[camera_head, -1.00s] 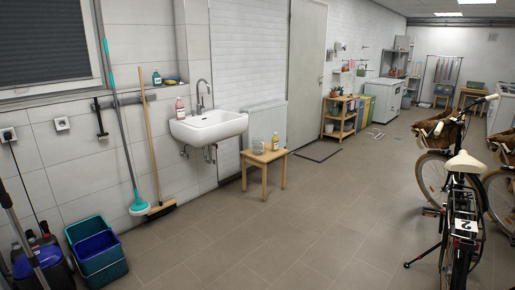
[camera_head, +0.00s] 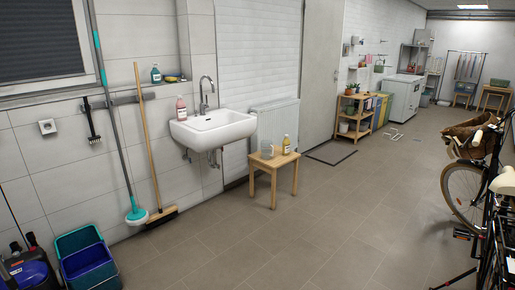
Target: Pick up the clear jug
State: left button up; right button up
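The clear jug (camera_head: 266,151) stands on a small wooden stool (camera_head: 260,163), on its left part. It is pale and see-through, so its outline is faint. The stool is on the floor to the right of the white sink (camera_head: 214,130), in front of a radiator. Neither of my grippers is in view.
A bicycle with a basket (camera_head: 472,143) stands at the right. A broom (camera_head: 150,150), a mop and blue and teal buckets (camera_head: 88,262) are at the left wall. The tiled floor (camera_head: 270,240) in front of the stool is clear.

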aim_at(267, 150)
jog(key=i+l+z, duration=0.15)
jog(key=i, duration=2.4)
